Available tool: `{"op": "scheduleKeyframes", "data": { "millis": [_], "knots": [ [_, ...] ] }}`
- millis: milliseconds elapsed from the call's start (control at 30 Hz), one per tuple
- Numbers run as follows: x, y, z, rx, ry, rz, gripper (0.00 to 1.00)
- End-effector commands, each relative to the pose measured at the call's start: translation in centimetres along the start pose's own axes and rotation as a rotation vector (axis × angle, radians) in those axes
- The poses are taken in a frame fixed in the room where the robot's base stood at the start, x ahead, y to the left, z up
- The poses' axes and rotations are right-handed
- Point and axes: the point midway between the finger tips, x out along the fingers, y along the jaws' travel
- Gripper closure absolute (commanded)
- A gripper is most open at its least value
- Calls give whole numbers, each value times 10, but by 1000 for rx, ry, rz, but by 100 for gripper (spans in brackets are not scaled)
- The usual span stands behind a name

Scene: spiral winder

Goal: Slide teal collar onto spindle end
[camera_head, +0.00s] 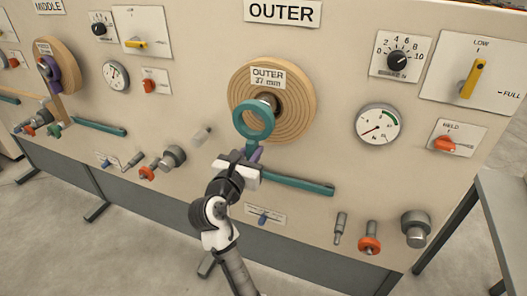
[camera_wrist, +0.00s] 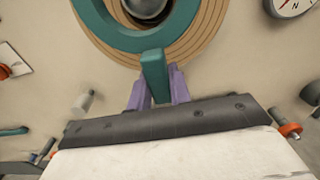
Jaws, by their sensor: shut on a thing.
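The teal collar (camera_head: 239,123) is a ring with a short handle. My gripper (camera_head: 251,152) is shut on that handle, its purple fingers either side of it in the wrist view (camera_wrist: 155,88). The ring is held upright in front of the wooden OUTER disc (camera_head: 301,113). The dark spindle end (camera_head: 267,100) shows just above and right of the ring's opening in the head view. In the wrist view the round spindle end (camera_wrist: 146,6) appears inside the collar's opening (camera_wrist: 98,27), cut off at the top. How far apart they are is unclear.
A teal bar (camera_head: 300,186) runs along the panel below right of my gripper. A gauge (camera_head: 378,124) and an orange HELD knob (camera_head: 445,144) are to the right. Grey and orange knobs (camera_head: 147,173) stick out at lower left. The air before the panel is otherwise clear.

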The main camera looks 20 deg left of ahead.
Motion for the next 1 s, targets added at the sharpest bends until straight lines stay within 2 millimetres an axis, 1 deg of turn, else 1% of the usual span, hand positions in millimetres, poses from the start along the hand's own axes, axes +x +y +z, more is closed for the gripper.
{"op": "scheduleKeyframes", "data": {
  "millis": [1000],
  "knots": [
    [77, -1, 1, 1, -3, -2, 100]
  ]
}}
